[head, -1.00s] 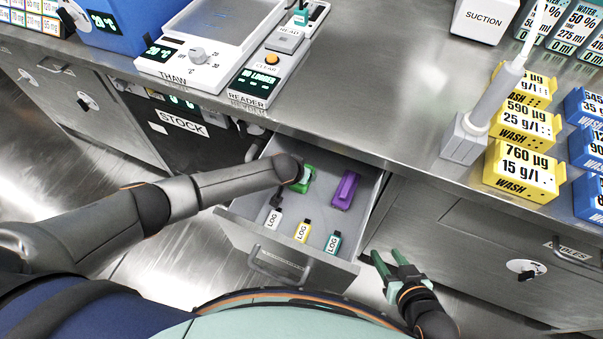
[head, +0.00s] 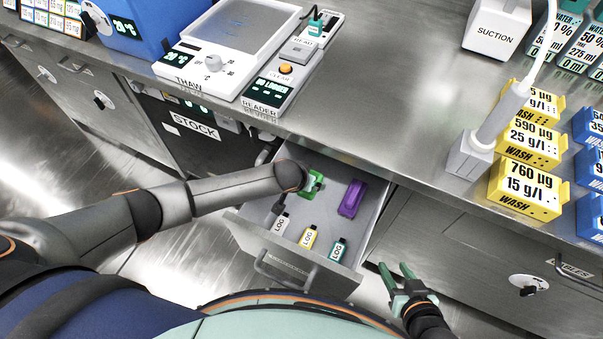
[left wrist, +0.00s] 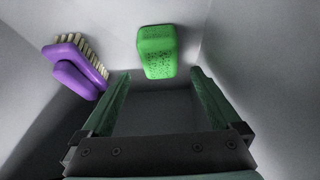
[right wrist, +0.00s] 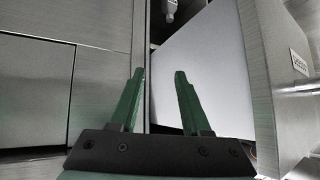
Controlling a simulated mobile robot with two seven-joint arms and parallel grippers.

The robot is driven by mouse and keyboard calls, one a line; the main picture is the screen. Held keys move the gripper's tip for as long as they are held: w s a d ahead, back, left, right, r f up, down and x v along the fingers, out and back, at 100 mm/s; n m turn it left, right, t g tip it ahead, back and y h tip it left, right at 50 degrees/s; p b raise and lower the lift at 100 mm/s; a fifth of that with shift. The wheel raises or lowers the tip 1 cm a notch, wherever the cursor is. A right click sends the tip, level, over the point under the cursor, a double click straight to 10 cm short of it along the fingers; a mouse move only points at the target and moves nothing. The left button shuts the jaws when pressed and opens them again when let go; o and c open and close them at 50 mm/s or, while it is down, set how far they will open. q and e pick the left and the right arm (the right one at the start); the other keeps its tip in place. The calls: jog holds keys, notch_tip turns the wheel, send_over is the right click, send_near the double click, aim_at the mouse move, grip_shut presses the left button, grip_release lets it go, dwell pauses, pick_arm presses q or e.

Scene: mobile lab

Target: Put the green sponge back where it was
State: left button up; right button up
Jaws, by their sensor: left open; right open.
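The green sponge (head: 317,179) lies in the open drawer (head: 375,215), at its back left, partly hidden by my left wrist in the head view. In the left wrist view the sponge (left wrist: 158,55) sits on the drawer floor, just beyond and between the fingertips. My left gripper (left wrist: 160,76) is open and empty, pointing down into the drawer; its fingers are mostly hidden in the head view. My right gripper (head: 393,270) is open and empty, to the right of the drawer front; it also shows in the right wrist view (right wrist: 156,73).
A purple brush (head: 352,198) lies right of the sponge, also in the left wrist view (left wrist: 75,65). Several LOG bottles (head: 309,238) stand along the drawer's front. The steel counter (head: 400,110) overhangs behind, carrying the reader (head: 268,95) and yellow wash boxes (head: 525,190).

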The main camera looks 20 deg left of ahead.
pick_arm(q)
jog(key=p+v, duration=0.2)
jog(key=v, duration=0.5)
jog(key=shift+s+r, duration=0.15)
jog(key=shift+r, duration=0.05)
pick_arm(e)
jog(key=shift+s+d+r+h, duration=0.15)
jog(key=shift+s+d+r, duration=0.15)
jog(key=shift+d, duration=0.15)
jog(key=shift+s+d+r+h, duration=0.15)
jog(key=shift+d+r, duration=0.15)
jog(key=shift+d, duration=0.15)
